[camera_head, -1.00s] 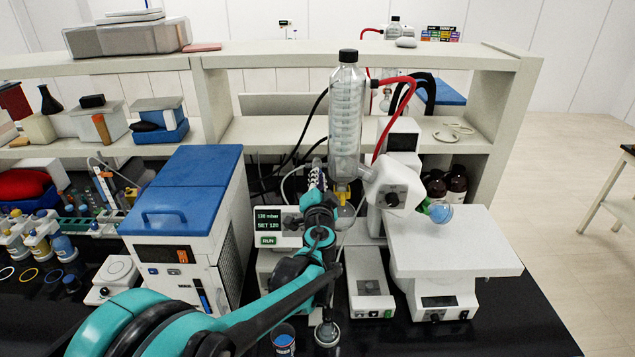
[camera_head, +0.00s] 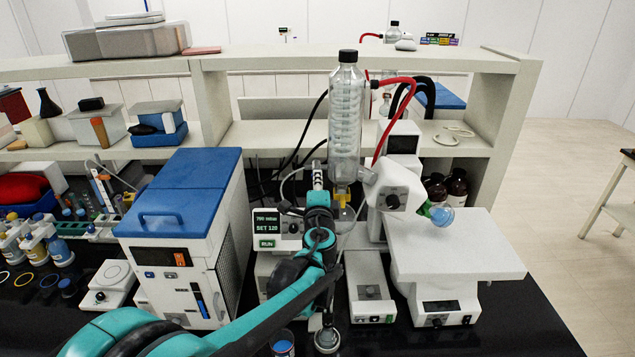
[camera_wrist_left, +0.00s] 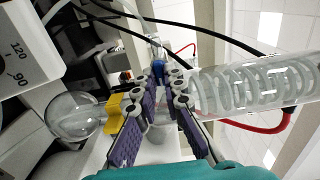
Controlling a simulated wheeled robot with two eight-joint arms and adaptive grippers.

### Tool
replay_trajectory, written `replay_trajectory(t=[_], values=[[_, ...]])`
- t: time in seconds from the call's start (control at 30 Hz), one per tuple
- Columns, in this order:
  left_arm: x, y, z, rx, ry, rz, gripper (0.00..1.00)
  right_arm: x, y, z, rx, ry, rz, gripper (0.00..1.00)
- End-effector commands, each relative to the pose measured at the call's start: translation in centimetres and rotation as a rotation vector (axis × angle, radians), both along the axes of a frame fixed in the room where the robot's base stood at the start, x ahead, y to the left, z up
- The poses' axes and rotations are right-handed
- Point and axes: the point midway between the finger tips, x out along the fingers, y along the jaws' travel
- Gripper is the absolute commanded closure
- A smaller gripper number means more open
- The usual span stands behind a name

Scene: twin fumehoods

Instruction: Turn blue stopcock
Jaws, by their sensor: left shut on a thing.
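The blue stopcock (camera_wrist_left: 157,69) is a small blue knob beside the lower end of the glass condenser. In the left wrist view it sits between the fingertips of my left gripper (camera_wrist_left: 160,76), which is shut on it. The head view shows my left gripper (camera_head: 318,172) just left of the condenser's lower end (camera_head: 344,172); there the fingers hide the stopcock. The condenser also shows in the left wrist view (camera_wrist_left: 250,88), with its coil inside. My right gripper is in neither view.
A yellow clip (camera_wrist_left: 115,112) joins a round glass flask (camera_wrist_left: 75,116) below the condenser. The pressure controller (camera_head: 267,228) is close to my left arm. A red hose (camera_head: 392,110) and black cables pass near the glass.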

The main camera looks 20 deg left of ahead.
Motion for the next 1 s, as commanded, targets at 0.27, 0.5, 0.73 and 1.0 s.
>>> replay_trajectory(t=[0.27,0.5,0.73,1.0], values=[[-0.01,-0.08,-0.03,0.025,0.007,-0.002,1.0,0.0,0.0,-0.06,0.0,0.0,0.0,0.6],[-0.01,-0.08,-0.03,0.025,0.007,-0.002,1.0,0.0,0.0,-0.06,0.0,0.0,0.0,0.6],[0.0,-0.06,-0.02,0.025,0.007,-0.002,0.7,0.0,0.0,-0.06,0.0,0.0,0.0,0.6],[-0.38,-0.15,0.0,0.025,0.007,-0.001,0.7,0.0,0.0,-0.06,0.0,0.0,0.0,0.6]])
